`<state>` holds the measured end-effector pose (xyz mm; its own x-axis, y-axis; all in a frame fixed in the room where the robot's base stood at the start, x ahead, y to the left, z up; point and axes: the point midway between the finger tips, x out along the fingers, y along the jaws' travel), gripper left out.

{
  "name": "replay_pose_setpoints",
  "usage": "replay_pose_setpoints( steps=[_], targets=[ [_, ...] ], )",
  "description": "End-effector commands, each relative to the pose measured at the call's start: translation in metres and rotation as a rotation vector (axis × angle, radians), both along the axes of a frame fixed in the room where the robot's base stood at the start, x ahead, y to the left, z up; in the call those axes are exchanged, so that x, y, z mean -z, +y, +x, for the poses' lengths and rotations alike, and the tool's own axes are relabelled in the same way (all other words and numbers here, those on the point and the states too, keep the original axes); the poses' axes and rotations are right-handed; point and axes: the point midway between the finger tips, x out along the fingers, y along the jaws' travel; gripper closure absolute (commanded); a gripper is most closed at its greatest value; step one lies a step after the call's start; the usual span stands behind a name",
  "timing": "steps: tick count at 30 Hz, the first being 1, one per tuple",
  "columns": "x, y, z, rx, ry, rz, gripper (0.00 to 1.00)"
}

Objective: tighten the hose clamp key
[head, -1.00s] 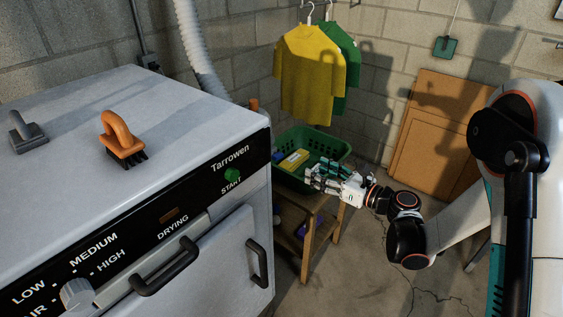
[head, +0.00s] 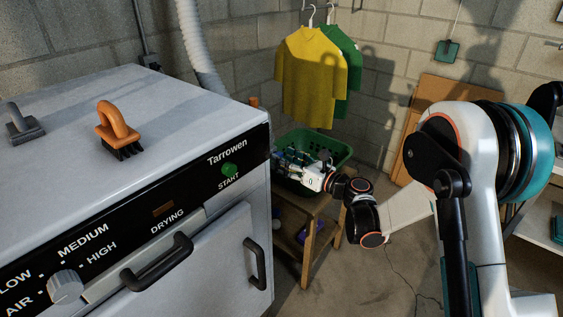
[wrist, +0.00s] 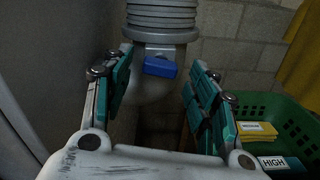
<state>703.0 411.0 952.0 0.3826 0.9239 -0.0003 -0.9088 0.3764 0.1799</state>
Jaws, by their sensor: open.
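In the wrist view a blue key (wrist: 160,67) sticks out from a grey round clamp or collar (wrist: 160,35) at the lower end of a ribbed grey hose (wrist: 160,12). The key lies roughly level, with a slight tilt. My gripper (head: 280,157) is open and empty, close to the dryer's far right corner in the head view. In the wrist view its teal-padded fingers stand on either side of the key, which appears between and beyond the fingertips. Contact is not visible. The key and clamp are not visible in the head view.
The white dryer (head: 120,130) stands on the left, its side wall close to my gripper. Shirts (head: 310,75) hang behind.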

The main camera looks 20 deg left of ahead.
Motion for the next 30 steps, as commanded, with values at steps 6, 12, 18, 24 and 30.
replay_pose_setpoints(
  steps=[6, 12, 18, 24, 30],
  targets=[
    [0.0, 0.016, 0.007, 0.0, 0.0, 0.0, 0.47],
    [0.0, 0.018, 0.008, 0.0, 0.0, 0.0, 0.47],
    [0.0, 0.018, 0.007, 0.0, 0.0, 0.0, 0.67],
    [0.0, 0.018, 0.007, 0.0, 0.0, 0.0, 0.91],
    [0.0, 0.018, 0.007, 0.0, -0.012, -0.005, 0.91]
  ],
)
